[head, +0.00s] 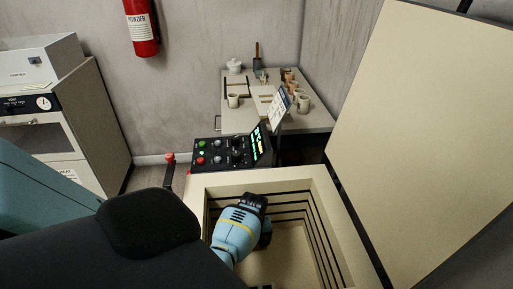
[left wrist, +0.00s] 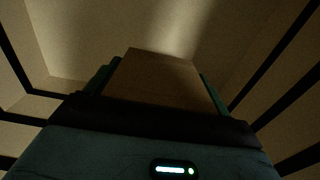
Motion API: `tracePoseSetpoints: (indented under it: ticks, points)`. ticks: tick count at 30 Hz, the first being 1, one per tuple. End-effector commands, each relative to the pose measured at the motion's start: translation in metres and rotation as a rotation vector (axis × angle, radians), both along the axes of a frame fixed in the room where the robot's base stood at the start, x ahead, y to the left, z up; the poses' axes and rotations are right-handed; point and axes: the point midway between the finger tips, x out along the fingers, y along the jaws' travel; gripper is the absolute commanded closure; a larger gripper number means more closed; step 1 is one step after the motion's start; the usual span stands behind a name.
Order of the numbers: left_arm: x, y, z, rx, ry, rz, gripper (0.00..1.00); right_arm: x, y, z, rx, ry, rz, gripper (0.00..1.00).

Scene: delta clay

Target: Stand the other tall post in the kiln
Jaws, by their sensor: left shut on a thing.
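The kiln (head: 335,215) is open, with a pale square chamber and dark grooves along its inner walls. My left arm reaches down into it, and the left gripper (head: 264,236) is inside the chamber, mostly hidden behind my own wrist in the head view. In the left wrist view the left gripper (left wrist: 155,85) is shut on a tan post (left wrist: 162,78), which points away towards the kiln's pale interior. I cannot tell whether the post's far end touches the kiln floor. No other post is visible. My right gripper is not in view.
The raised kiln lid (head: 425,120) stands at the right. A control box (head: 225,150) sits at the kiln's back left edge. A table (head: 300,120) with several cups and pots stands behind. A white oven (head: 50,125) is at the left.

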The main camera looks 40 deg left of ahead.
Motion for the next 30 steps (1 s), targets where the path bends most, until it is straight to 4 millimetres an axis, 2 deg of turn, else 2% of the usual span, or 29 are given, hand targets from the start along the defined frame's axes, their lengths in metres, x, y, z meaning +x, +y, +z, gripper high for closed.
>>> tracePoseSetpoints:
  ticks: [5, 13, 26, 27, 30]
  points:
    - [0.001, 0.0, -0.003, 0.0, -0.001, 0.0, 0.52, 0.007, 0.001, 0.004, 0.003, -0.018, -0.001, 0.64]
    - [-0.001, 0.0, -0.037, 0.0, 0.003, 0.001, 0.52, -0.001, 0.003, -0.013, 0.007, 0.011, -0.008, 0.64]
    - [0.001, 0.0, -0.04, 0.001, -0.002, 0.0, 0.52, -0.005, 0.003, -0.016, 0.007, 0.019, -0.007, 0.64]
    - [0.001, 0.0, -0.04, 0.0, -0.001, 0.0, 0.14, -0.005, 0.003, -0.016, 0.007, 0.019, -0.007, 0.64]
    - [0.001, 0.0, -0.04, 0.0, -0.001, 0.0, 0.01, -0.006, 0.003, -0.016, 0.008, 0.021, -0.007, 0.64]
